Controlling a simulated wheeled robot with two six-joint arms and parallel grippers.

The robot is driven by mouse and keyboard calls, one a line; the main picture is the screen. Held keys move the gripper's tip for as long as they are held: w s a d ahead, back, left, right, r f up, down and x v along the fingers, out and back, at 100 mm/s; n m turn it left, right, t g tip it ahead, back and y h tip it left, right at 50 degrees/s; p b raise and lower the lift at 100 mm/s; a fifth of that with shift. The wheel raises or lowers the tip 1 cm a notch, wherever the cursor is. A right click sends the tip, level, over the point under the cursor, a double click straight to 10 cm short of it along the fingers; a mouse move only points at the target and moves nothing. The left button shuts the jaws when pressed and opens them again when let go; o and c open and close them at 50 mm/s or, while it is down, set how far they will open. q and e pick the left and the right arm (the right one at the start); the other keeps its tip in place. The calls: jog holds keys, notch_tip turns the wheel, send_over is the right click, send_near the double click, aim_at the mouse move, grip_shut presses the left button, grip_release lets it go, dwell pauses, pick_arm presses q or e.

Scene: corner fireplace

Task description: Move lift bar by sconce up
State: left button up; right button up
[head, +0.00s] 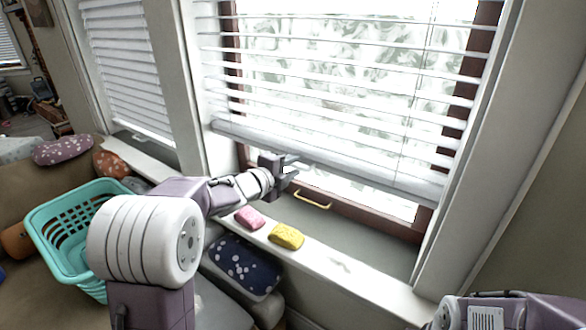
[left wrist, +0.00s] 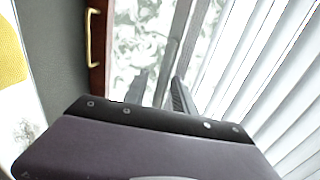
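The lift bar is the white bottom rail of the wide blind (head: 330,163), slanting across the lower window in the head view. It hangs lowered, above the brown sash. My left gripper (head: 292,168) is at the rail's lower edge, left of its middle. Its fingers look apart; whether they touch the rail I cannot tell. In the left wrist view the fingertips (left wrist: 160,90) are spread, with the blind slats (left wrist: 270,80) to their right. I see no sconce. My right gripper is not in view; only part of my right arm shows at the lower right.
A brass handle (head: 312,199) sits on the sash below my left gripper. A pink sponge-like block (head: 249,217) and a yellow one (head: 286,236) lie on the sill (head: 345,268). A teal basket (head: 62,222) and cushions are at left. The sill's right part is clear.

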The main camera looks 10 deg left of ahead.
pick_arm(q)
grip_shut()
dwell(1.4)
